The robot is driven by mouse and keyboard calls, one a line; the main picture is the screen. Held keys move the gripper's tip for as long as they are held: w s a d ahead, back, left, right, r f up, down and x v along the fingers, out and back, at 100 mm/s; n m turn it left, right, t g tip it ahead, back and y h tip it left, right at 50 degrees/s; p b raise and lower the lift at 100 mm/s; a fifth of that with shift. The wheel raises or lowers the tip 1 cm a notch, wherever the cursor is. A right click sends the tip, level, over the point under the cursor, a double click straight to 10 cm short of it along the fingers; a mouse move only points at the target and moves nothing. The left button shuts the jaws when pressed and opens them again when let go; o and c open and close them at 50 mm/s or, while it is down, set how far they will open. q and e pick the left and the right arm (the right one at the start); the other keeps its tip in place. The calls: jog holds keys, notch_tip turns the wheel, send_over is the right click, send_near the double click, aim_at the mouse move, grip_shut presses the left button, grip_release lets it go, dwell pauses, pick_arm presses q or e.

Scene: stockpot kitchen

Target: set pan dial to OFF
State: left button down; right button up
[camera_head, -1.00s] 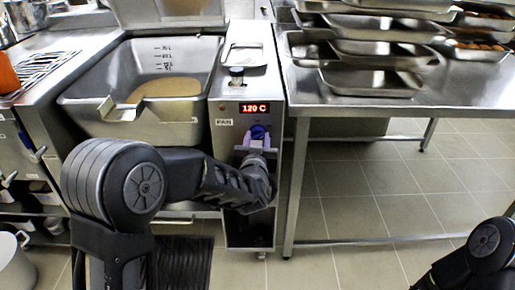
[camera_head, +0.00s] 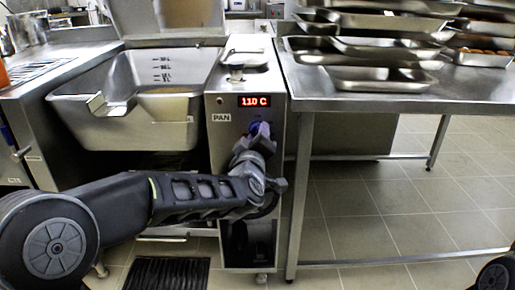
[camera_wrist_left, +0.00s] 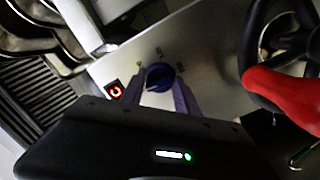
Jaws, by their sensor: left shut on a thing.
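The blue pan dial (camera_head: 253,127) sits on the steel front panel (camera_head: 220,160), below a red display (camera_head: 254,101) reading 110 C and beside the PAN label (camera_head: 221,118). My left gripper (camera_head: 261,138) is shut on the dial and partly hides it in the head view. In the left wrist view the dial (camera_wrist_left: 160,76) shows between the two fingers of the left gripper (camera_wrist_left: 161,82). Markings around it are too small to read. My right gripper is not in view; only a dark bit of that arm shows at the lower right.
The tilting pan (camera_head: 135,130) stands open to the left of the panel. A steel table (camera_head: 400,95) with stacked trays (camera_head: 375,78) stands close on the right. A red-gripped black wheel (camera_wrist_left: 285,95) is near the dial in the wrist view. Tiled floor is free at right.

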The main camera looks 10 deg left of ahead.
pick_arm(q)
jog(key=shift+f+n+b, duration=0.1)
jog(key=shift+n+b, duration=0.65)
jog(key=shift+n, duration=0.05)
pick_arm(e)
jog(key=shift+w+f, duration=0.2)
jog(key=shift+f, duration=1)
pick_arm(q)
jog(key=c, duration=0.9)
grip_release()
jog(key=shift+s, duration=0.1)
jog(key=s, duration=0.2)
jog(key=s+p, duration=0.1)
jog(key=s, duration=0.2)
jog(key=s+d, duration=0.1)
jog(key=s, duration=0.1)
jog(key=shift+s+p, duration=0.3)
jog(key=shift+p, duration=0.05)
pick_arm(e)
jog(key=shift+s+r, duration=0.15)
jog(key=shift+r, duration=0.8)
